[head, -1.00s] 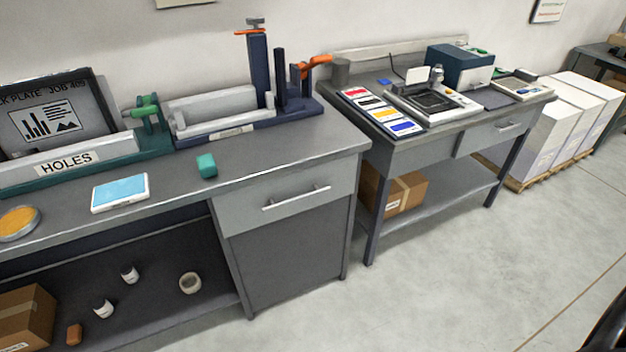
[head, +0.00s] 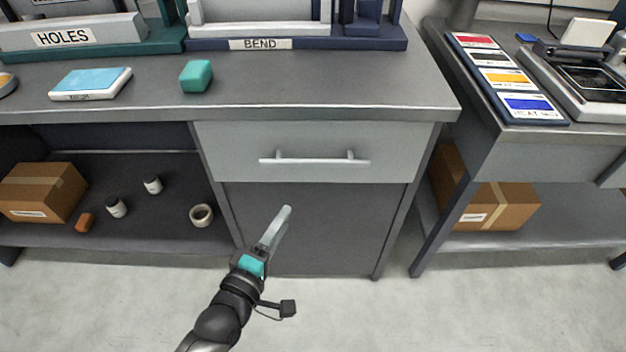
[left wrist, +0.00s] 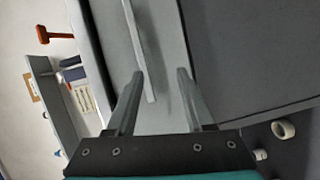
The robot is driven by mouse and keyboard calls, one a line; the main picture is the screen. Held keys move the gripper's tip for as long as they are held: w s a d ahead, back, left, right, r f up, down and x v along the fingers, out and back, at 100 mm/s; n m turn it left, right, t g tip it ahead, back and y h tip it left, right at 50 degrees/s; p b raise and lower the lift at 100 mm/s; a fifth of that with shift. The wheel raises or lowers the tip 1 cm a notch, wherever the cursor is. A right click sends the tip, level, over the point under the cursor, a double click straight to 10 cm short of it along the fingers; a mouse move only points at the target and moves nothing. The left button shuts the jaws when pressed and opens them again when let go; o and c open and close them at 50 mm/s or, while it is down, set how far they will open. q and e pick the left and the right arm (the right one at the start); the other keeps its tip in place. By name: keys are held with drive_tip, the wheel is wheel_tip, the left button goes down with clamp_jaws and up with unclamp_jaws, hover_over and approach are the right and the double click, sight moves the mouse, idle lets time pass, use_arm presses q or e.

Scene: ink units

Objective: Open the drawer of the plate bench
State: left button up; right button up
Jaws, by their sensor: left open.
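The plate bench (head: 300,98) stands ahead with a grey drawer (head: 235,140) under its top. The drawer looks shut flush with the front. Its silver bar handle (head: 315,160) runs level across the drawer face. My left gripper (head: 286,212) is below the handle in the head view, in front of the lower cabinet panel, apart from the handle. In the left wrist view the two fingers (left wrist: 160,75) are spread and empty, pointing toward the drawer face, with the handle bar (left wrist: 138,45) beyond them, near the left finger. My right gripper is not in view.
On the bench top lie a teal block (head: 197,75) and a blue-topped device (head: 90,83). The open shelf at left holds a cardboard box (head: 42,190), small jars and a tape ring (head: 201,215). A second bench (head: 530,155) stands at right. The floor in front is clear.

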sight(313, 165)
use_arm(q)
drive_tip(key=shift+n+t+h, duration=0.4)
drive_tip(key=shift+n+t, duration=0.1)
drive_tip(key=shift+n, duration=0.2)
drive_tip(key=r+b+x, duration=0.1)
drive_tip(key=b+x, duration=0.1)
drive_tip(key=x, duration=0.2)
drive_tip(key=b+x, duration=0.1)
drive_tip(key=x, duration=0.4)
drive_tip(key=r+b+x, duration=0.1)
drive_tip(key=b+x, duration=0.1)
drive_tip(key=x, duration=0.2)
drive_tip(key=shift+w+d+r+b, duration=0.2)
drive_tip(key=shift+d+r+b, duration=0.1)
drive_tip(key=shift+r, duration=0.05)
drive_tip(key=shift+b+x, duration=0.35)
drive_tip(key=shift+x, duration=0.65)
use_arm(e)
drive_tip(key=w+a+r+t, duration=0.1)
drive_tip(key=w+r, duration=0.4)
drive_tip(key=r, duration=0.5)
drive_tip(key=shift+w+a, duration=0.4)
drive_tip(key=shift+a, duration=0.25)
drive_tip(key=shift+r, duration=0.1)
use_arm(q)
drive_tip(key=shift+c, duration=0.2)
clamp_jaws()
